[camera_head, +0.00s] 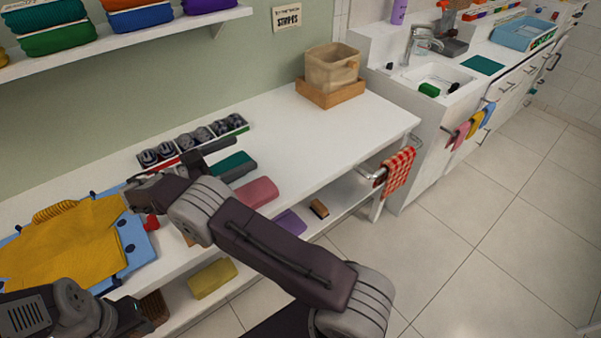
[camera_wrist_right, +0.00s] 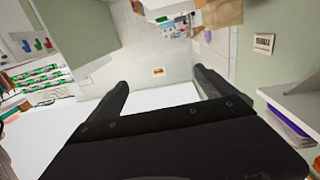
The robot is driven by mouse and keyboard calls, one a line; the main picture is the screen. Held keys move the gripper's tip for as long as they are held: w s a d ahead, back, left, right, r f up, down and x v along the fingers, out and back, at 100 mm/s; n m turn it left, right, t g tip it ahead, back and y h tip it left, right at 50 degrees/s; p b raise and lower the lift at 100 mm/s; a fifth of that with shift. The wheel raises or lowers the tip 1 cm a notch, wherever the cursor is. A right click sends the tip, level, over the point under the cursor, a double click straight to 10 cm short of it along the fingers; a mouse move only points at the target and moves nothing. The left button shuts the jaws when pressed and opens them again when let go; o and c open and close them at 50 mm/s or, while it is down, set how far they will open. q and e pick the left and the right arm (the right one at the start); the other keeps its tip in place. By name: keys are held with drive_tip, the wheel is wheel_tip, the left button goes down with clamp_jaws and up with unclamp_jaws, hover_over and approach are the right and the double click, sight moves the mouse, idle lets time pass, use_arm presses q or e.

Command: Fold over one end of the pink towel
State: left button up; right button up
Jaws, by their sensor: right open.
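A pink folded cloth (camera_head: 256,192) lies flat on the white tabletop near its front edge, beside a teal folded cloth (camera_head: 234,166). Another pink cloth (camera_head: 460,136) hangs on a rail by the sink. I cannot tell which is the task's towel. My right gripper (camera_head: 222,146) is above the table, behind and left of the pink folded cloth, pointing right. In the right wrist view my right gripper (camera_wrist_right: 160,88) is open with nothing between its fingers. My left arm is at the lower left; its fingers cannot be made out.
A yellow garment (camera_head: 70,240) lies on a blue board (camera_head: 137,250) at the left. A divided tray (camera_head: 195,140) of dark rolled items stands behind my right gripper. A beige basket (camera_head: 331,68) stands at the far table end. The tabletop between is clear.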

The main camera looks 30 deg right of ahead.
wheel_tip(320, 180, up, 7)
drive_tip(key=p, duration=0.2)
drive_tip(key=shift+p, duration=0.3)
idle(1.3)
